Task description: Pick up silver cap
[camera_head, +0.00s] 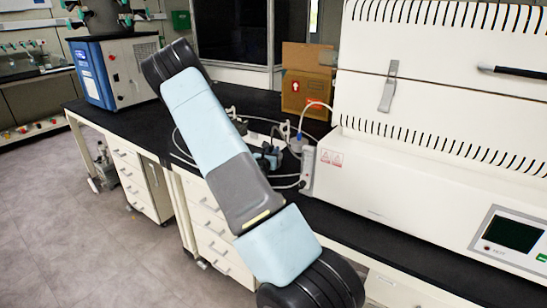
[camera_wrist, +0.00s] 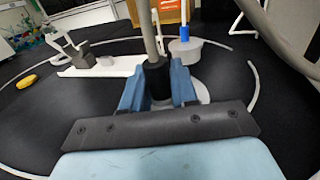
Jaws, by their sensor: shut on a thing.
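My gripper (camera_wrist: 157,92) has its two blue fingers closed around a black collar (camera_wrist: 154,75) with a grey rod (camera_wrist: 148,30) rising from it. A pale round disc (camera_wrist: 203,90) shows partly behind the right finger. I cannot clearly make out a separate silver cap; what sits low between the fingers is mostly hidden. In the head view my gripper (camera_head: 266,157) is small, beyond my arm, over the black bench near the white machine.
A grey cylinder with a blue stem (camera_wrist: 185,48) stands just behind my gripper. A white flat piece with a grey block (camera_wrist: 83,56) lies to the left, with a yellow object (camera_wrist: 27,81). White tubing curves around. The white machine (camera_head: 400,195) bounds the right; cardboard boxes (camera_head: 305,92) stand behind.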

